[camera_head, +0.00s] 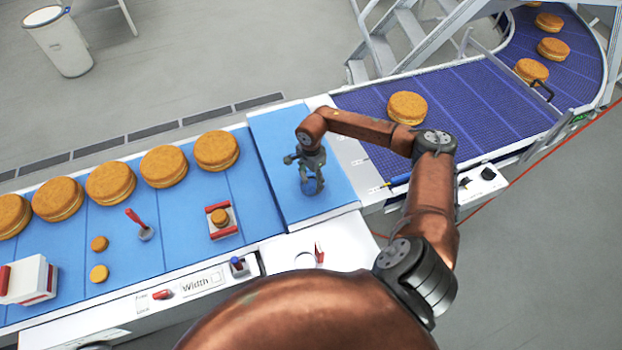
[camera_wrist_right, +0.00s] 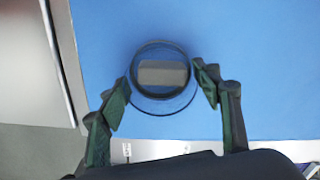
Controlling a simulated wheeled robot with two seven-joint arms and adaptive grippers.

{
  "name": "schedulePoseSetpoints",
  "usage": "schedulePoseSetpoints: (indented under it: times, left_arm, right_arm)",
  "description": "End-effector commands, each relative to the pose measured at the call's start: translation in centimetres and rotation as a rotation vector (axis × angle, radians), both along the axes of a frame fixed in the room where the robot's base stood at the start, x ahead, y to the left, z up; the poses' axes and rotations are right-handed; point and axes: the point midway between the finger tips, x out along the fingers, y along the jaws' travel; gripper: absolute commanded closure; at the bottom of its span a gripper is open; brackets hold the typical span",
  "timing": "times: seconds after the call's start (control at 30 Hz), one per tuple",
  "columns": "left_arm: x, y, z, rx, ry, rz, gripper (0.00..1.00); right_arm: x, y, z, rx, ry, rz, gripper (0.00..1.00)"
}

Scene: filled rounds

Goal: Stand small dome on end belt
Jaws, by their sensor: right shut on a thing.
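My right gripper (camera_head: 310,168) is over the short light-blue end belt (camera_head: 275,130). In the right wrist view the gripper (camera_wrist_right: 162,92) has its fingers on either side of a small clear dome (camera_wrist_right: 160,105) and is shut on it. The dome is see-through, with a round rim and a grey oblong patch showing in its middle. In the head view the dome (camera_head: 312,186) shows only as a small bluish shape below the fingers. I cannot tell whether it touches the belt. My left gripper is not in view.
Several large filled rounds (camera_head: 111,182) line the blue belt at left. Nearer are a red-handled tool (camera_head: 139,224), two small rounds (camera_head: 99,273) and a red-ended holder (camera_head: 221,222). A purple belt (camera_head: 460,100) curves away at right. The end belt around the dome is clear.

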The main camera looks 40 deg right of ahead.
Motion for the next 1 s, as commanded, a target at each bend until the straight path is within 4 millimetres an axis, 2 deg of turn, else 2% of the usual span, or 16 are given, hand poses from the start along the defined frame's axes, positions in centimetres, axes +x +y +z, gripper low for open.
schedulePoseSetpoints:
  times: [0.17,0.2,0.4,0.77,0.87,1.0]
  left_arm:
    - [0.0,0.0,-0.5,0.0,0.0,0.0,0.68]
    - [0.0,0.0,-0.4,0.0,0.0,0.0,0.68]
    - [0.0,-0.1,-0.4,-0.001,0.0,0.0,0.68]
    - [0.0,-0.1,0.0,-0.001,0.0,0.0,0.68]
    - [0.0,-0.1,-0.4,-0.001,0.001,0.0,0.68]
    - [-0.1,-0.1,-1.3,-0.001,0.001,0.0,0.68]
  right_arm:
    - [0.0,0.0,-0.5,0.0,0.0,0.0,0.62]
    - [0.0,0.0,-0.3,0.0,0.0,0.0,0.39]
    - [0.0,0.0,-0.3,0.0,0.0,0.0,0.25]
    - [0.0,0.0,0.1,0.0,0.0,0.0,0.24]
    - [0.2,0.0,1.0,-0.001,-0.004,0.0,0.24]
    - [0.1,0.0,3.5,-0.001,-0.004,0.0,0.24]
